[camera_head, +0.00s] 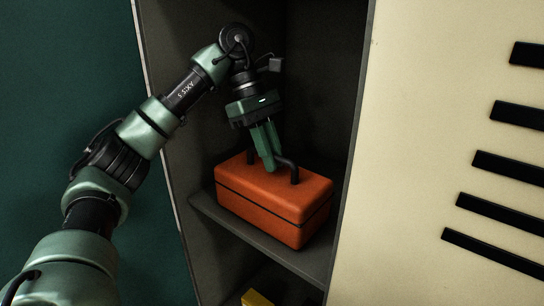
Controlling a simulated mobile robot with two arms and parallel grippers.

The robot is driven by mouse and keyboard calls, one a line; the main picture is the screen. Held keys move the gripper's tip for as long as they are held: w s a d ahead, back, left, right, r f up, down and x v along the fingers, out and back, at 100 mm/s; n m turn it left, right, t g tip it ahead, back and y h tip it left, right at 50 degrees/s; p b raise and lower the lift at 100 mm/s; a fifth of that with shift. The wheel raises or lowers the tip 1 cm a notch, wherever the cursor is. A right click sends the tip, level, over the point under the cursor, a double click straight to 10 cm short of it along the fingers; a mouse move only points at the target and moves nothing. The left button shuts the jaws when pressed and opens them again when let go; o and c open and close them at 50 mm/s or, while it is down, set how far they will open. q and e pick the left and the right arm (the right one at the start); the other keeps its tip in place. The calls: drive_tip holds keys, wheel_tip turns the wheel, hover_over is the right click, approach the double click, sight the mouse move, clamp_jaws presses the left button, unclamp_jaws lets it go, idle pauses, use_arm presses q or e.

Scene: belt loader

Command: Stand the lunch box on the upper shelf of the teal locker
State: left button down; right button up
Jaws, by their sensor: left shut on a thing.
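The lunch box (262,203) is an orange-red box with a dark seam and a dark handle on top. It is upright inside the open locker, at the level of the upper shelf (238,231). I cannot tell whether its underside touches the shelf. My left gripper (272,168) reaches down from above and is shut on the handle. The gripper's fingers hide part of the handle. My right gripper is not in view.
The locker's grey side walls (337,130) stand close on both sides. A teal panel (60,100) is at the left. A cream panel (420,100) with several dark slots is at the right. A yellow thing (257,298) shows below the shelf.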

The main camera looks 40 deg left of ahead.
use_arm(q)
drive_tip(key=shift+a+f, duration=0.1)
drive_tip(key=c, duration=1.4)
unclamp_jaws()
drive_tip(key=v, duration=1.2)
